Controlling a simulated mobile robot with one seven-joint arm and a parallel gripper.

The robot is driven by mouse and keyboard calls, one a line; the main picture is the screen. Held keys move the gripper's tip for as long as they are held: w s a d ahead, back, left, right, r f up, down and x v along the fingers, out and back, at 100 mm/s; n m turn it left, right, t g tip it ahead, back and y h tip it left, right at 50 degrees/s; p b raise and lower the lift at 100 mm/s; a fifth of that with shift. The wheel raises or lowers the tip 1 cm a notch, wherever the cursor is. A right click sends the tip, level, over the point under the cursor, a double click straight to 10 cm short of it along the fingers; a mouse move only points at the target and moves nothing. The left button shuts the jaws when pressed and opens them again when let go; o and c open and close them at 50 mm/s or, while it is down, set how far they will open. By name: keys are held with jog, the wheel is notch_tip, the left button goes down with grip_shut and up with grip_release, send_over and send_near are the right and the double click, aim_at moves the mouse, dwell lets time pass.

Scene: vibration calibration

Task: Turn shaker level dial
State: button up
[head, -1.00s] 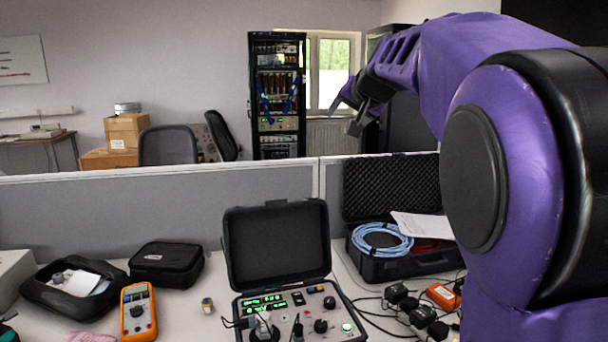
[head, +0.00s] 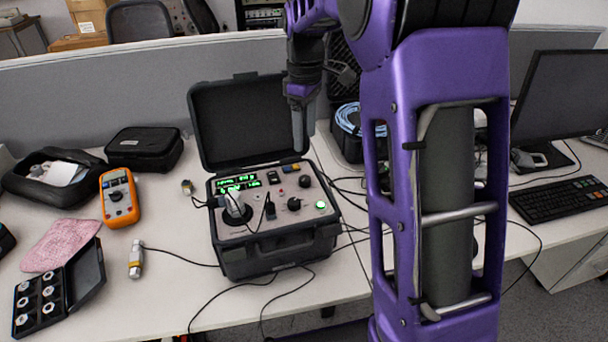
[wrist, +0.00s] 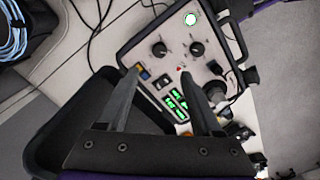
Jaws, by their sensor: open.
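The shaker calibrator (head: 275,228) is a black case with its lid up and a grey panel inside. Two black dials show on the panel, one nearer the front (head: 294,204) and one farther back (head: 305,181). Both also show in the wrist view, at the left (wrist: 159,50) and the right (wrist: 197,49). I cannot read which one is the level dial. My gripper (head: 301,142) hangs above the back right of the case, beside the lid. In the wrist view its fingers (wrist: 158,76) are apart and empty, with both dials beyond the tips.
A green-lit button (head: 320,205) sits right of the dials. The raised lid (head: 238,118) stands behind the panel. An orange multimeter (head: 119,198) lies left; a keyboard (head: 560,198) is right.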

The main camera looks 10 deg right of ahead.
aim_at(305, 178)
notch_tip(305, 178, down, 12)
jog(key=shift+b, duration=0.7)
jog(key=shift+c, duration=0.2)
grip_shut()
